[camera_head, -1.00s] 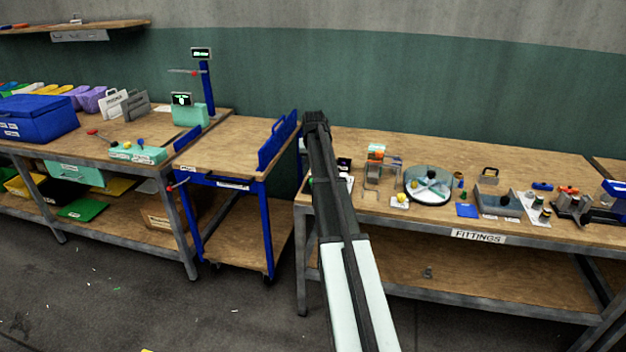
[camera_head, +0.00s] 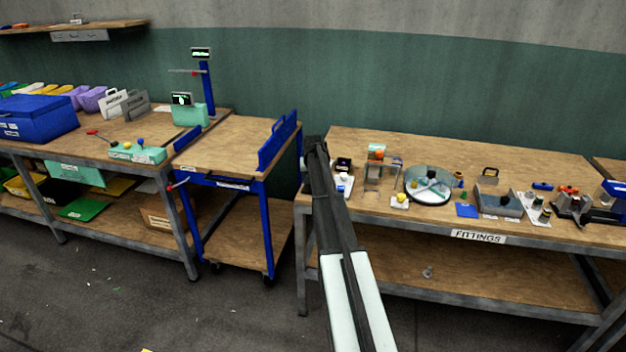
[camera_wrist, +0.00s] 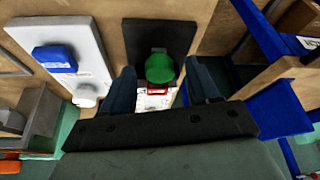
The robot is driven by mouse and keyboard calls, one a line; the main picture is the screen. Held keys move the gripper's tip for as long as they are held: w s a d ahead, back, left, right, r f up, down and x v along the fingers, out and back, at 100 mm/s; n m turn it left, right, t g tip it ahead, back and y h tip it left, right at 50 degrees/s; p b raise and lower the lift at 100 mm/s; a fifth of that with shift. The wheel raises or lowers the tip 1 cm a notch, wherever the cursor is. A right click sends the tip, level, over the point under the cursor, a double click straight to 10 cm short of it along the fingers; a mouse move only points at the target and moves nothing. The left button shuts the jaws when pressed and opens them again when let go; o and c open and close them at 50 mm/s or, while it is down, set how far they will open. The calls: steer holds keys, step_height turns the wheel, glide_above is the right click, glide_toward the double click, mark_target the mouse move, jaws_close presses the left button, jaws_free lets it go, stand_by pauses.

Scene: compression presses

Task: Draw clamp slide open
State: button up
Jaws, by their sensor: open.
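In the wrist view a round green knob (camera_wrist: 160,68) stands over a black plate (camera_wrist: 158,36), with a small red part (camera_wrist: 158,87) just below it in the picture. No part is marked as the clamp slide; I cannot tell which it is. My gripper (camera_wrist: 163,84) is open, with one finger on each side of the green knob and gaps between. Contact is not visible. In the head view my gripper (camera_head: 314,142) is over the left end of the fittings bench, its fingertips not clear. The small black fixture (camera_head: 343,163) shows just right of it.
Beside the black plate lies a white plate (camera_wrist: 88,40) with a blue block (camera_wrist: 55,58) and a white knob (camera_wrist: 85,96). A blue-framed cart (camera_head: 262,190) stands left of the fittings bench (camera_head: 440,150). A wire-framed stand (camera_head: 378,172) and round tray (camera_head: 428,197) are to the right.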

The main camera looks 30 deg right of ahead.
jaws_close()
stand_by(0.5)
